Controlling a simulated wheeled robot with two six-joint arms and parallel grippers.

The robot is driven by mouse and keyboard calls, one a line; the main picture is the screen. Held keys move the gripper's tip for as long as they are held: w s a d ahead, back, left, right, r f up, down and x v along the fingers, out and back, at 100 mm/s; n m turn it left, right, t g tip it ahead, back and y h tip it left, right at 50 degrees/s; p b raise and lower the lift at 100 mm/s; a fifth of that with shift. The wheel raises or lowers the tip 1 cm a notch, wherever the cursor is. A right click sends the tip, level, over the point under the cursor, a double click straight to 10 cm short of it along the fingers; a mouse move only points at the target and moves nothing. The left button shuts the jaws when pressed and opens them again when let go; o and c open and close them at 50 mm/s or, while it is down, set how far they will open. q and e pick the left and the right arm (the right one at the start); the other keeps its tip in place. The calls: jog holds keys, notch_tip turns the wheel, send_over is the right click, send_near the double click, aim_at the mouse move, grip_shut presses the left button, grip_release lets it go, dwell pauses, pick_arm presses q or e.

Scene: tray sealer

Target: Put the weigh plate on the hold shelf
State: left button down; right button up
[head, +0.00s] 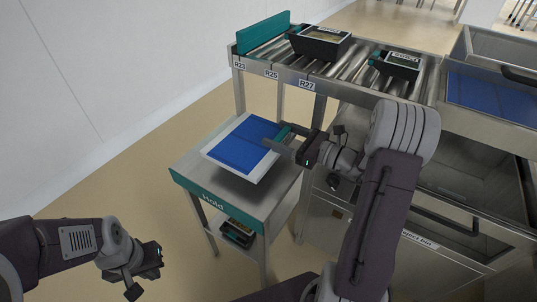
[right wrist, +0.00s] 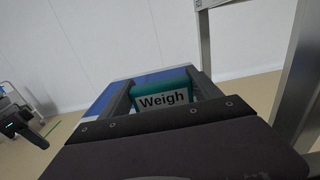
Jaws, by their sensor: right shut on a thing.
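The weigh plate (head: 245,146) is a flat plate with a blue top, a pale rim and a green tab. It is over the top of the hold shelf (head: 207,192), a steel stand with a green "Hold" front edge. I cannot tell whether the plate touches the shelf. My right gripper (head: 287,147) is shut on the plate's green tab, whose "Weigh" label (right wrist: 163,99) shows between the fingers in the right wrist view. My left gripper (head: 150,264) is low at the left, away from the plate; its finger gap is unclear.
A roller conveyor (head: 345,70) marked R23, R25 and R27 stands behind, with black trays (head: 320,42) on it. A dark tray (head: 237,233) sits on the stand's lower level. A steel machine with a glass front (head: 470,190) is at the right. Floor at the left is clear.

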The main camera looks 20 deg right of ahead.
aim_at(250, 138)
jog(key=shift+w+a+f, duration=0.65)
jog(key=shift+w+a, duration=0.05)
jog(key=shift+a, duration=0.25)
notch_tip(250, 138, down, 4)
jog(key=b, duration=0.2)
jog(key=shift+f+b, duration=0.15)
jog(key=shift+b, duration=0.2)
jog(key=shift+r, duration=0.2)
jog(key=o, duration=1.2)
jog(key=shift+f, duration=0.2)
jog(key=o, duration=0.4)
jog(key=shift+o, duration=0.2)
